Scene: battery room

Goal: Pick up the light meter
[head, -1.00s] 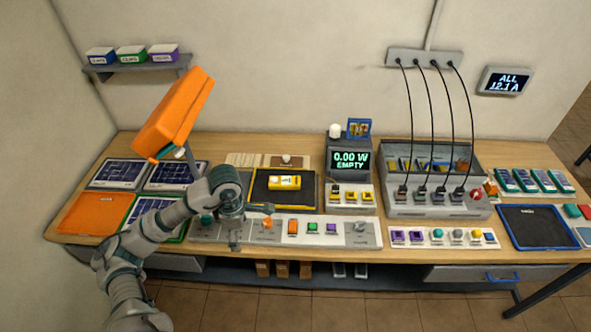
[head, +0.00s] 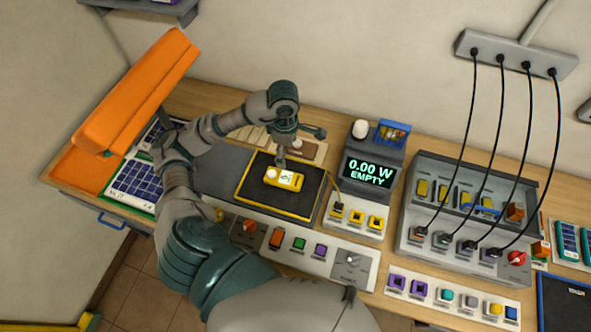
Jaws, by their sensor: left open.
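The light meter (head: 284,178) is a small yellow device with a round white dome at its left and a pale face. It lies flat on a black mat with a yellow edge (head: 246,198). My left gripper (head: 298,148) is open above the meter's far side, with one finger pointing down near the meter and the other spread to the right. It holds nothing. From this angle I cannot tell whether the lower finger touches the meter. My right gripper is not in view.
A display reading 0.00 W EMPTY (head: 370,171) stands right of the mat. A grey battery box (head: 458,250) with black cables is further right. A control strip (head: 338,262) runs in front. An orange lamp panel (head: 140,90) rises at the left.

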